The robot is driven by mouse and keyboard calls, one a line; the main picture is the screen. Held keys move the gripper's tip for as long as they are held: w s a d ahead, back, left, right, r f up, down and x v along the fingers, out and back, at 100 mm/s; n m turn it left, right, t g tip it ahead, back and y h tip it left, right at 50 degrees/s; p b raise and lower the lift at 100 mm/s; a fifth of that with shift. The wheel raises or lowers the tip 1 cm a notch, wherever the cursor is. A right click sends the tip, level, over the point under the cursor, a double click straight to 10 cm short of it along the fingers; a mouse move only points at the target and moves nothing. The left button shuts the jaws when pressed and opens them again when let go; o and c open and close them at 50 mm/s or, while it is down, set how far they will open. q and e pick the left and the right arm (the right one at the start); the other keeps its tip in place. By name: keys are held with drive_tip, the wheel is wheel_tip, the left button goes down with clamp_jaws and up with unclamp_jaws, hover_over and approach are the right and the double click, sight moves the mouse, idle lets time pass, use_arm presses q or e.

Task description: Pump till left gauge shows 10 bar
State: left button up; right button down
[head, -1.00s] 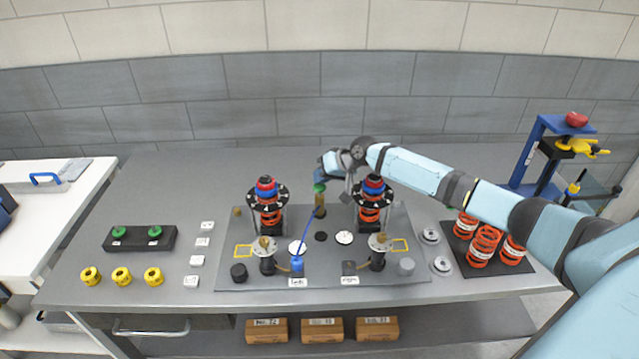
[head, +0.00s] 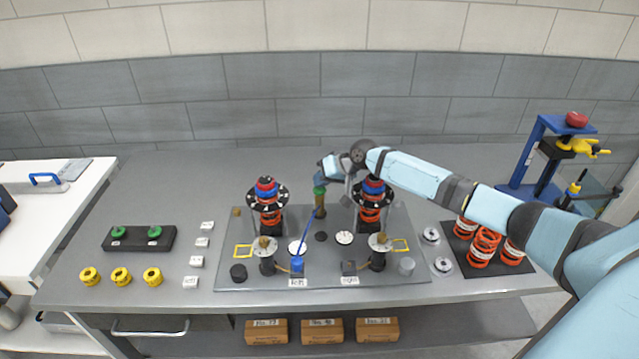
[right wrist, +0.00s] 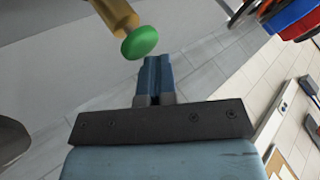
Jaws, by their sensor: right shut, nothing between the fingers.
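A brass-coloured pump (head: 320,209) with a green knob (head: 319,190) stands on the grey plate, between two spring strut assemblies. A blue hose (head: 308,233) runs from near it to a blue block (head: 297,265) behind the left label. The left gauge (head: 297,247) and the right gauge (head: 344,237) are white dials, too small to read. My right gripper (head: 322,173) is shut and empty, just above and beside the green knob. In the right wrist view, the knob (right wrist: 140,42) is beside the shut fingertips (right wrist: 157,62), with no clear contact visible. My left gripper is not in view.
The left strut (head: 267,208) and right strut (head: 370,212) flank the pump closely. Orange springs (head: 484,243) stand on a dark mat at right, near a blue press (head: 530,160). Yellow rings (head: 121,277) lie at left. The table's back left is clear.

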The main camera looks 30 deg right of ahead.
drive_tip(key=shift+r+p, duration=1.55)
drive_tip(key=shift+r, duration=0.1)
wheel_tip(320, 180, up, 5)
drive_tip(key=p, duration=0.4)
idle(0.4)
